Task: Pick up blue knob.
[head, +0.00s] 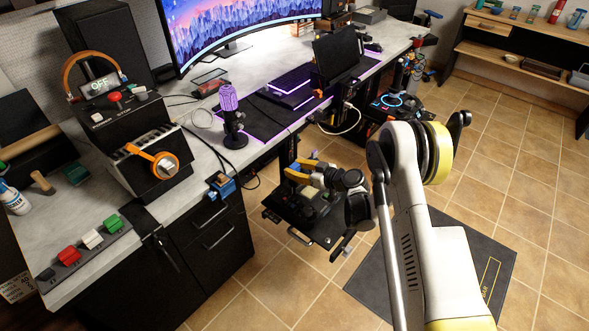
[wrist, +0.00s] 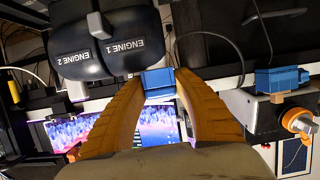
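A blue block-shaped knob (wrist: 158,79) shows in the wrist view, framed between the tips of my gripper's orange-tan fingers (wrist: 160,85). A narrow gap seems to lie on each side of it, and I cannot tell whether either finger touches it. In the head view my gripper (head: 292,172) points left, level with the desk's front edge, above a black controller stand (head: 312,213); its fingers are apart. The knob is not clearly visible there. Another blue piece (wrist: 280,79) is at the right of the wrist view; a blue piece (head: 222,185) also sits on the desk edge.
Two black levers marked ENGINE 1 and ENGINE 2 (wrist: 98,45) stand close beside the left finger. The desk (head: 200,110) carries a microphone (head: 231,115), a switch box with an orange ring lever (head: 165,164), and a curved monitor (head: 235,25). Tiled floor (head: 265,290) is open in front.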

